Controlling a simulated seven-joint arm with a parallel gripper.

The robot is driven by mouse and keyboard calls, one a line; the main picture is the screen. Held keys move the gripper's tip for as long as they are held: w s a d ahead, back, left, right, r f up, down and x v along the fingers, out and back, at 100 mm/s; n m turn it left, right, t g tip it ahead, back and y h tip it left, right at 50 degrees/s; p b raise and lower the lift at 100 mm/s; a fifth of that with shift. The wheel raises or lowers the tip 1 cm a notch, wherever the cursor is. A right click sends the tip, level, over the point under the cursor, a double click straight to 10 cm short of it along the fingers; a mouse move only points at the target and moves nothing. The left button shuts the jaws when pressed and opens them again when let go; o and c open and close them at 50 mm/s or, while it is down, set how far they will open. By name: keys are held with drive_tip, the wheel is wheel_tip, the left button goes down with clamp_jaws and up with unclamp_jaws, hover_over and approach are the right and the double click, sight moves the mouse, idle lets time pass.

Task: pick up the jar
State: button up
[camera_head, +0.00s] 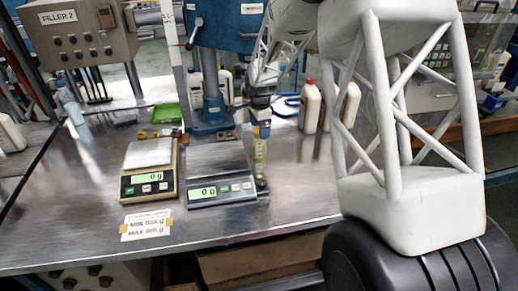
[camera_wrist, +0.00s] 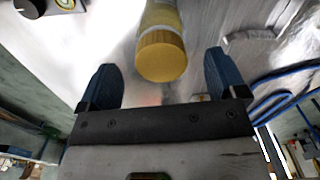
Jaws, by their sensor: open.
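The jar is a slim yellow container with a gold-yellow lid. In the head view the jar (camera_head: 260,157) stands at the right side of the right-hand scale, partly hidden by my gripper (camera_head: 262,131) just above it. In the wrist view the lid of the jar (camera_wrist: 162,54) lies between and slightly beyond the two blue fingers of my gripper (camera_wrist: 160,70). A gap shows on each side of the lid, and the fingers do not touch it. My gripper is open and empty.
Two scales reading 0 stand on the metal bench, a left one (camera_head: 150,170) and a right one (camera_head: 219,172). A blue press stand (camera_head: 211,115) is behind. A paper label (camera_head: 146,224) lies in front.

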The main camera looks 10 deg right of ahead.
sight(259, 144)
drive_tip(key=shift+a+f, duration=0.1)
drive_tip(key=shift+f, duration=2.55)
drive_tip(key=c, duration=1.3)
